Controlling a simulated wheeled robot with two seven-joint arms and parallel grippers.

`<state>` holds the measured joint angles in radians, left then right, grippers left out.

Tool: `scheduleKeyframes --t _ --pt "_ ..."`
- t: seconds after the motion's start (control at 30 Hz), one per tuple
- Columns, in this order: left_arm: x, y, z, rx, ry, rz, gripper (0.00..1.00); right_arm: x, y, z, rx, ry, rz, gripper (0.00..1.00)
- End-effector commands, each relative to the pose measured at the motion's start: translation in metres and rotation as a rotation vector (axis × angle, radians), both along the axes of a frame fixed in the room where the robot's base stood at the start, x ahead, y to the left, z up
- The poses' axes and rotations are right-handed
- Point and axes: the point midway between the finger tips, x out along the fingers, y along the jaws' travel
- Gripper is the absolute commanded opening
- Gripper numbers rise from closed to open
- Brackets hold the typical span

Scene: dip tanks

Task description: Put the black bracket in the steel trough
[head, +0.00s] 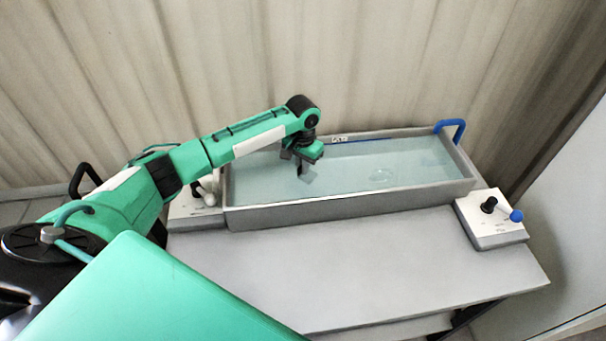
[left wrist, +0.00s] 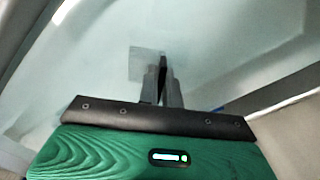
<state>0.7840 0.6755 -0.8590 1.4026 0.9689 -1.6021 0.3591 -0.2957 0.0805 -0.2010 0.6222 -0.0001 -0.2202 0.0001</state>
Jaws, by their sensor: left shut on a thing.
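The steel trough (head: 350,211) is a long grey tank of pale blue liquid, with a blue handle (head: 452,127) at its right end. My left gripper (head: 303,164) is over the trough's left half, pointing down. It is shut on the bracket, whose dark edge (left wrist: 162,82) shows between the fingers (left wrist: 161,72) in the left wrist view. A pale grey flat part shows just past the fingertips; its lower part looks submerged, but I cannot be sure. The bracket's full shape is hidden. My right gripper is not in view.
A control box with a black knob and blue-balled lever (head: 493,218) stands right of the trough. Another box with a white-balled lever (head: 208,197) is at its left, partly behind my arm. A black handle (head: 85,178) shows farther left. The table front (head: 400,265) is clear.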

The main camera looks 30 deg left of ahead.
Motion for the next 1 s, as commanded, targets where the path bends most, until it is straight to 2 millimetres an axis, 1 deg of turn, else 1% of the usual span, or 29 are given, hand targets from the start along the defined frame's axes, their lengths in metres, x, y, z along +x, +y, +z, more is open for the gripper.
scheduleKeyframes --t 0.07,0.17,0.4,0.77,0.8,0.87,0.9,1.0 --pt "0.000 0.000 -0.004 0.000 0.000 0.001 0.00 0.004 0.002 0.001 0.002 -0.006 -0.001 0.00" --pt "0.000 0.000 -0.012 0.000 0.001 0.001 0.00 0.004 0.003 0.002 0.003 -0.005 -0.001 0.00" --pt "0.000 0.000 -0.044 0.001 0.000 0.000 0.00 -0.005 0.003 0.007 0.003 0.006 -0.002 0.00" --pt "0.000 0.000 -0.050 0.000 -0.001 0.000 0.00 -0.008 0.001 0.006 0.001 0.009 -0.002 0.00" --pt "0.000 0.000 -0.050 0.001 0.000 0.000 0.14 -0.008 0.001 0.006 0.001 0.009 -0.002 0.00" --pt "0.000 0.000 -0.049 0.001 0.000 0.000 0.26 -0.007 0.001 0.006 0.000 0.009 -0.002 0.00" --pt "0.000 0.000 -0.049 0.001 0.000 0.000 0.28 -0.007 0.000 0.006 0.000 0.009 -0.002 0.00" --pt "0.000 0.000 -0.049 0.001 -0.001 0.000 0.28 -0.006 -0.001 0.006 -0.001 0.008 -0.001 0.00"
